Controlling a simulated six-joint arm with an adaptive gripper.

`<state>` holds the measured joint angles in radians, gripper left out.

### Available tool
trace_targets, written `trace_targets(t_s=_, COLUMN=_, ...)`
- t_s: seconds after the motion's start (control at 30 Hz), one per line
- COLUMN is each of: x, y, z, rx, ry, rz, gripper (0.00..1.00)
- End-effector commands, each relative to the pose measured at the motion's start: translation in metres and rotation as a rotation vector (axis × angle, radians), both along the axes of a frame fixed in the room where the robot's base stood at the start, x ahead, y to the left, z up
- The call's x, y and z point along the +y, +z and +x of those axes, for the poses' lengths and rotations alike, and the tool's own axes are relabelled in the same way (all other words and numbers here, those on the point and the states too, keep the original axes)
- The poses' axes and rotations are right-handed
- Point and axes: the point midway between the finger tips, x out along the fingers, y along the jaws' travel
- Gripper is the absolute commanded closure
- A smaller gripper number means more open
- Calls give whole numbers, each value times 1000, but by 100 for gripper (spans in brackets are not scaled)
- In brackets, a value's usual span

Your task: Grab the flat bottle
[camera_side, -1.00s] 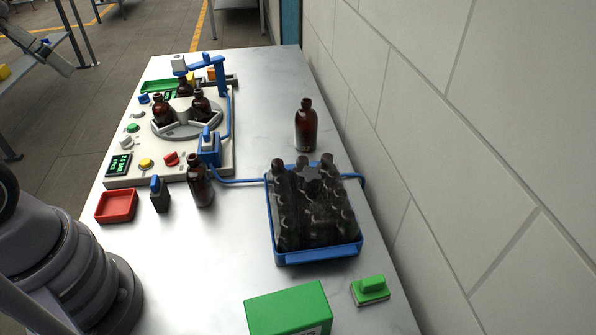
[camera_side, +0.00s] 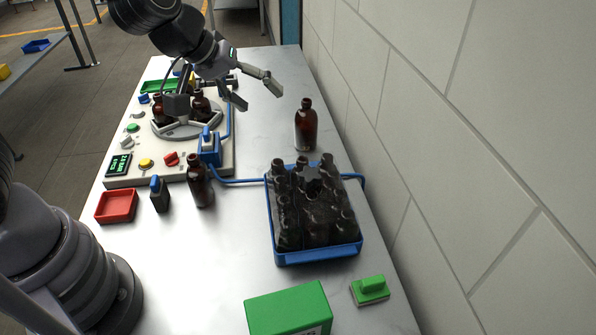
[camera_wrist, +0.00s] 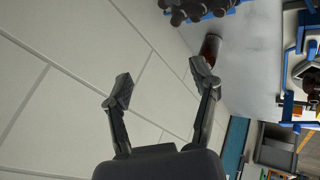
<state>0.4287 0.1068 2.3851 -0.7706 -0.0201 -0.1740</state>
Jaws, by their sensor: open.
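A brown bottle (camera_side: 306,126) stands upright and alone on the table near the wall. It also shows in the wrist view (camera_wrist: 211,46), partly behind one finger. Another amber bottle (camera_side: 199,183) stands upright in front of the machine. I cannot tell for sure which bottle is the flat one. My gripper (camera_side: 258,93) is open and empty, raised above the table's far part, left of and above the lone bottle. In the wrist view the open fingers (camera_wrist: 165,78) have mostly wall between them.
A blue crate (camera_side: 318,256) with several dark bottles stands nearer, also at the wrist view's top. The machine (camera_side: 190,160) holds amber bottles on a turntable. A red tray (camera_side: 116,206), a dark blue-capped item (camera_side: 160,196) and a green box (camera_side: 288,309) stand around. The wall (camera_side: 480,150) is close on the right.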

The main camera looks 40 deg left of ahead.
Motion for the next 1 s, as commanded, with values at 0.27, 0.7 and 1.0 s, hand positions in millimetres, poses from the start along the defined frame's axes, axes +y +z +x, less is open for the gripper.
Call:
trace_targets(t_s=0.27, x=-15, y=-145, z=11, rx=2, ry=404, rz=205, gripper=40)
trace_targets(t_s=0.7, x=70, y=-231, z=-85, rx=-487, ry=718, rz=937, gripper=40)
trace_targets(t_s=1.0, x=94, y=-224, z=-94, rx=-618, ry=728, rz=1064, gripper=40)
